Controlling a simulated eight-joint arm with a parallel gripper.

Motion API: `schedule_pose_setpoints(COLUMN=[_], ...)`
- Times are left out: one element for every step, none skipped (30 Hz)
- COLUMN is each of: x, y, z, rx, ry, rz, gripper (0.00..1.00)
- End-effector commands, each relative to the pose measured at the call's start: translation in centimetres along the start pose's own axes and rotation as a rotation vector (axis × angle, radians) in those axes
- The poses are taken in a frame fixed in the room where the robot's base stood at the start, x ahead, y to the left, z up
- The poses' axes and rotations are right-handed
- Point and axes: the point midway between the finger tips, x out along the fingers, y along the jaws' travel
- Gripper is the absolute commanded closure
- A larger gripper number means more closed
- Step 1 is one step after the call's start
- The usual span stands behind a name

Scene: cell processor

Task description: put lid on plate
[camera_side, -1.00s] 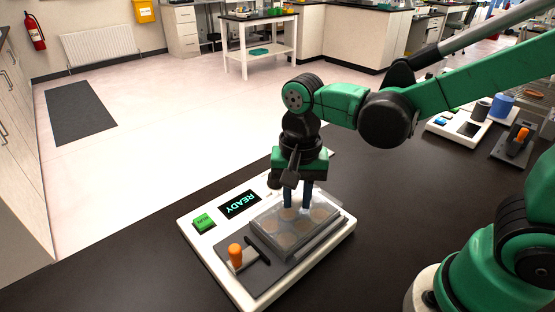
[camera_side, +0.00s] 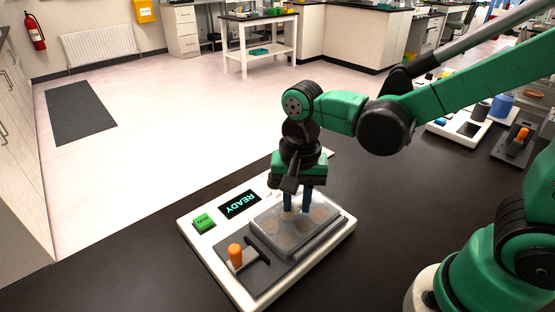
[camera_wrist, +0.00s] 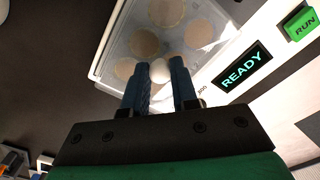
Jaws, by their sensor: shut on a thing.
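The well plate (camera_side: 283,240) sits in the bay of the white cell processor (camera_side: 335,247), with several round tan wells showing. The clear lid (camera_side: 325,213) lies over the plate and looks about level with it; I cannot tell whether it is fully seated. My gripper (camera_side: 296,211) points straight down above the lid's middle. In the wrist view its blue fingers (camera_wrist: 160,76) are shut on the lid's pale round knob (camera_wrist: 160,72). The wells (camera_wrist: 145,43) show through the clear lid there.
The processor has a green RUN button (camera_side: 204,221), a screen reading READY (camera_side: 240,205) and an orange-handled lever (camera_side: 236,254). Other equipment, including a second white device (camera_side: 462,128) and a blue container (camera_side: 502,105), stands at the right. The dark bench around the processor is mostly clear.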

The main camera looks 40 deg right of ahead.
Motion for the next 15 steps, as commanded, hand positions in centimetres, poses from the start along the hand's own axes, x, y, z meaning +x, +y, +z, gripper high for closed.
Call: schedule_pose_setpoints(x=[0.11, 0.18, 0.28, 0.36, 0.44, 0.54, 0.61, 0.68, 0.67, 0.67, 0.67, 0.67, 0.67, 0.67, 0.66], y=[-0.01, -0.01, -0.01, -0.01, -0.02, -0.02, -0.02, -0.02, -0.01, -0.01, -0.01, 0.00, 0.00, 0.00, 0.00], z=[-0.01, -0.01, -0.01, -0.01, -0.01, -0.01, -0.01, -0.01, 0.00, 0.00, 0.00, 0.00, 0.00, 0.00, 0.00], rx=[0.000, 0.000, 0.000, 0.000, 0.000, 0.000, 0.000, 0.000, 0.000, 0.000, 0.000, 0.000, 0.000, 0.000, 0.000], ry=[0.000, 0.000, 0.000, 0.000, 0.000, 0.000, 0.000, 0.000, 0.000, 0.000, 0.000, 0.000, 0.000, 0.000, 0.000], rz=[0.000, 0.000, 0.000, 0.000, 0.000, 0.000, 0.000, 0.000, 0.000, 0.000, 0.000, 0.000, 0.000, 0.000, 0.000], gripper=[1.00, 1.00, 1.00, 1.00, 1.00, 1.00, 1.00, 1.00, 1.00, 1.00, 1.00, 0.74, 0.65, 0.57, 0.45])
